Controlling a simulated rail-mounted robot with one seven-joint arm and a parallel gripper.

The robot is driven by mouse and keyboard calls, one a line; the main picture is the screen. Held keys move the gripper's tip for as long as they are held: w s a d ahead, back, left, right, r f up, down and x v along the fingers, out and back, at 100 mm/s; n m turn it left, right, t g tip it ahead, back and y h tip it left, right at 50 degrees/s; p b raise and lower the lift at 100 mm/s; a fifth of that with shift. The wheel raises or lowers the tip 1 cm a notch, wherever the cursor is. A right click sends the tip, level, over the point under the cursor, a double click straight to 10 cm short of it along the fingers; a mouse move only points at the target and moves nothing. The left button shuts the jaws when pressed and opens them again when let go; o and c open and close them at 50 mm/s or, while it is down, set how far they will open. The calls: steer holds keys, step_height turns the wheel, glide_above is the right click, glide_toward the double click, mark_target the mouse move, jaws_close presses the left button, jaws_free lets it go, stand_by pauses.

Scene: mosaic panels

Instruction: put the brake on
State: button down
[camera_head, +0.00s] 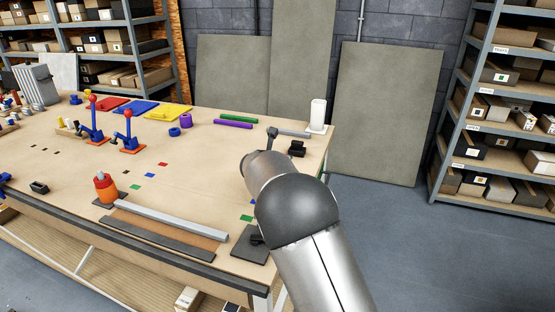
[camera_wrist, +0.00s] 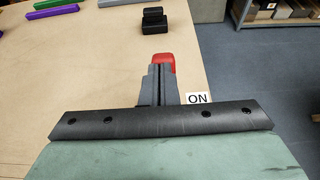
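A red grip (camera_wrist: 164,61), likely the brake lever's handle, shows in the wrist view just past my fingertips. A white label reading "ON" (camera_wrist: 198,99) lies to the right of my fingers. My gripper (camera_wrist: 161,72) has its two dark fingers close together, with only a thin line between them. They overlap the red grip in the picture; I cannot tell whether they touch it. The rest of the lever and its base are hidden behind my gripper. In the head view my arm hides the brake and my gripper.
A black block (camera_head: 297,149) stands beyond, near the table's right edge, with a white bottle (camera_head: 318,114) behind it. Purple (camera_head: 233,124) and green (camera_head: 239,118) bars lie left of it. Two red-knobbed blue levers (camera_head: 128,135) stand farther left. Floor is clear at right.

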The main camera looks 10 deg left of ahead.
steer(key=shift+w+d+r, duration=0.15)
steer(key=shift+w+d, duration=0.05)
steer(key=shift+d, duration=0.05)
steer(key=shift+r+p, duration=0.35)
steer(key=shift+r, duration=0.2)
steer(key=s+a+r+p, duration=0.1)
steer(key=s+r+p, duration=0.2)
steer(key=r+p, duration=0.2)
step_height(320, 180, up, 3)
steer(key=shift+r, duration=0.15)
steer(key=shift+s, duration=0.1)
